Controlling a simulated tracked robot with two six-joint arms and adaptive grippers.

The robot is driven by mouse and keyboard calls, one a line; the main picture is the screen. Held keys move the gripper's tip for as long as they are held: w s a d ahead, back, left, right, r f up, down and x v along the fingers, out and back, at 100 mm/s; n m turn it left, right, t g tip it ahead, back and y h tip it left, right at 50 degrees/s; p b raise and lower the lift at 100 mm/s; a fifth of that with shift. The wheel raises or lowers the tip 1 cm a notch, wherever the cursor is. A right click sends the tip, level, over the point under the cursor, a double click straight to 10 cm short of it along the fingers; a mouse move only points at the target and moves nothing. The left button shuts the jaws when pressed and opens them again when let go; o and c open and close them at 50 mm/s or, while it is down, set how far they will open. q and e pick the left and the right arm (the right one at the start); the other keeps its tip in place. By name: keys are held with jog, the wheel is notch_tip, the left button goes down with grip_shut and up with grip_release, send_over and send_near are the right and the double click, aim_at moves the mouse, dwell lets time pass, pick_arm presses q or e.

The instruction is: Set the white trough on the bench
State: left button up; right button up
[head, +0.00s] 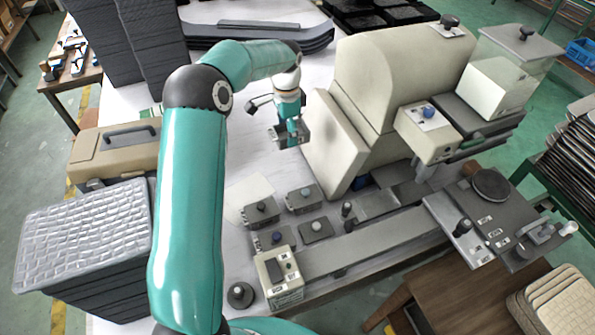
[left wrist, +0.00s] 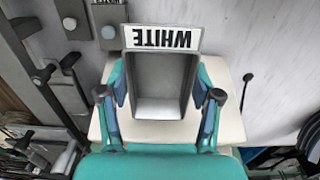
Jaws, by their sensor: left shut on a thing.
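The trough (left wrist: 160,85) is a small grey open box with a white label reading "WHITE", upside down in the left wrist view. My left gripper (left wrist: 161,98) is shut on it, one finger against each side wall. In the head view the left gripper (head: 291,128) points down with the grey trough (head: 304,131) in it, left of the cream machine's slanted panel. The trough appears over the pale bench top (head: 240,160); I cannot tell the gap beneath it. Its underside is hidden. My right gripper is not in view.
The large cream machine (head: 385,75) stands just right of the trough. Small grey control boxes (head: 261,210) and a switch box (head: 278,278) sit nearer me. A tan case (head: 112,150) and a stack of grey trays (head: 85,235) are at left. Some bare bench lies around the gripper.

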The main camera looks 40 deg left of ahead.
pick_arm(q)
send_over(289, 182)
notch_tip(289, 182, down, 5)
notch_tip(289, 182, down, 9)
jog(key=b, duration=0.5)
jog(key=shift+w+a, duration=0.1)
jog(key=shift+f+b, duration=1.55)
jog(key=shift+f, duration=1.1)
jog(key=shift+f, duration=0.2)
jog(key=o, duration=1.4)
jog(key=shift+r, duration=0.1)
